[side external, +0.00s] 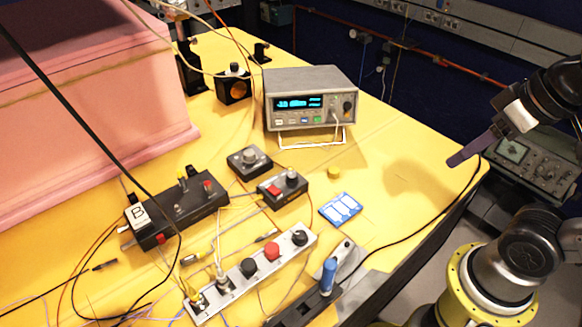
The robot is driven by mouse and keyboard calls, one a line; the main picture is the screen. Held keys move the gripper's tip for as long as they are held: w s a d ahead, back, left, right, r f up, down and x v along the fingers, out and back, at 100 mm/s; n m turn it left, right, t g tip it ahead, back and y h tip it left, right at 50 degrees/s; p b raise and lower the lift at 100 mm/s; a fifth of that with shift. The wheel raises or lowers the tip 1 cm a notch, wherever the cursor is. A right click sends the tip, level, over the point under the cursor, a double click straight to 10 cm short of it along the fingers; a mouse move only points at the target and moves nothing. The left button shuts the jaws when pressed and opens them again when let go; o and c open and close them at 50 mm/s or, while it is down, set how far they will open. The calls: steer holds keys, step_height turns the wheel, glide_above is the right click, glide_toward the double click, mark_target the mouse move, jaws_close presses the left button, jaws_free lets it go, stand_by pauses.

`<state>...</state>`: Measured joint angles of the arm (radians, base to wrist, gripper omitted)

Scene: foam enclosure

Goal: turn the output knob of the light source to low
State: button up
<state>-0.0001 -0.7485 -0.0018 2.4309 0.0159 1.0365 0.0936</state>
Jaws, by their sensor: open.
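No label that I can read marks the light source. One small dark box (262,196) in the middle of the table has a red button and a grey knob (291,175) on top. Another small dark box (236,168) just behind it carries one larger grey knob (249,157). I cannot tell which is the light source, nor where either knob points. My gripper (458,158) is at the right, above the table's right edge, well apart from both boxes. It is open and nothing shows in it; its fingers overlap in this view.
A grey instrument (312,82) with a lit display stands behind the boxes. A long black box (178,215) is at the left, a light strip with several knobs (233,288) in front. Cables cross the table.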

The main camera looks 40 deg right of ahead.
steer(key=w+a+r+m+g, duration=0.2)
steer(key=w+r, duration=0.4)
steer(key=r, duration=0.4)
steer(key=w+a+r+g+y, duration=0.1)
steer(key=w+a+r+g, duration=0.25)
steer(key=w, duration=0.55)
steer(key=g, duration=0.3)
glide_above(292, 174)
steer(key=w+d, duration=0.4)
step_height(292, 174, down, 7)
step_height(292, 174, down, 7)
steer(key=w+a, duration=0.2)
steer(key=a, duration=0.1)
steer(key=shift+n+g, duration=0.25)
steer(key=shift+n, duration=0.05)
steer(key=x, duration=1.3)
steer(key=shift+s+d, duration=0.2)
steer(key=shift+s, duration=0.1)
jaws_close()
